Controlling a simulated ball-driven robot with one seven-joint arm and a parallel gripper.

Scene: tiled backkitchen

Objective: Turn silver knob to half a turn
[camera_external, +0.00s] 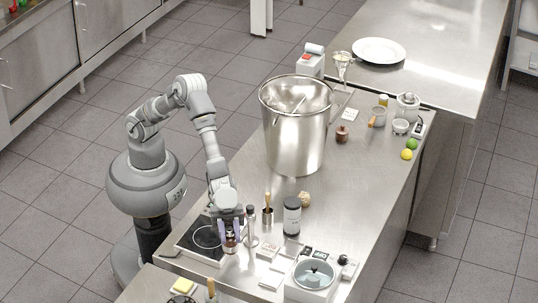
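My gripper (230,240) points down over the right side of a flat white hotplate (185,246) with a dark round cooking zone, at the near left end of the steel counter. Its two pale purple fingers stand on either side of a small brownish item (231,248). I cannot tell whether they touch it or how far apart they are. I cannot make out a silver knob for certain; it may be hidden by the fingers or too small to see.
A slim clear tube (250,228) stands close right of my gripper. A large steel pot (295,135) stands behind.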

